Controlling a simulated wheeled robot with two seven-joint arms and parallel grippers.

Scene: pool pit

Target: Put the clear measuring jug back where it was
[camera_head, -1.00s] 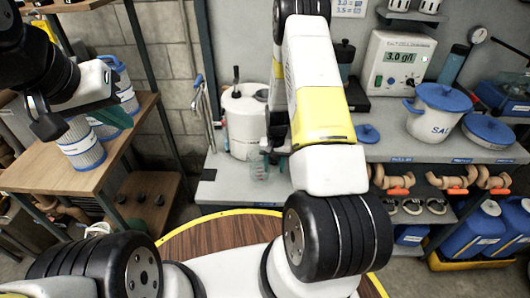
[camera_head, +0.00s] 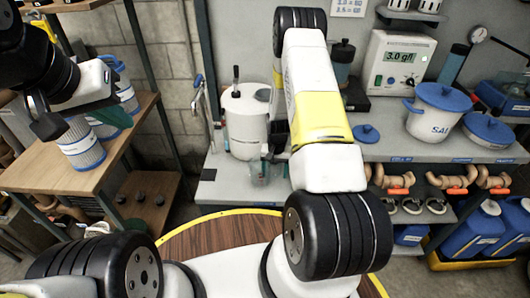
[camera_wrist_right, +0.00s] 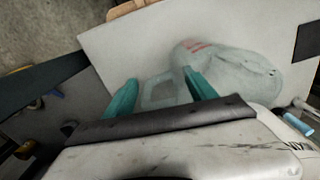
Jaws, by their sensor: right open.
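The clear measuring jug (camera_head: 259,172) stands near the front left edge of the grey bench, partly hidden by my right arm. In the right wrist view the jug (camera_wrist_right: 232,72) is see-through with red markings, and its squarish handle lies between the teal fingertips. My right gripper (camera_wrist_right: 162,92) is open around the handle; contact cannot be told. My left gripper (camera_head: 80,115) hangs at the left over the wooden shelf, beside a white ribbed filter cartridge (camera_head: 81,146); its jaw opening is unclear.
Behind the jug stands a white cylindrical container (camera_head: 245,122). A blue lid (camera_head: 367,134), a white salt pot (camera_head: 438,110) and a meter showing 3.0 g/l (camera_head: 401,63) are further right. A round wooden top with yellow rim (camera_head: 215,236) lies in front.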

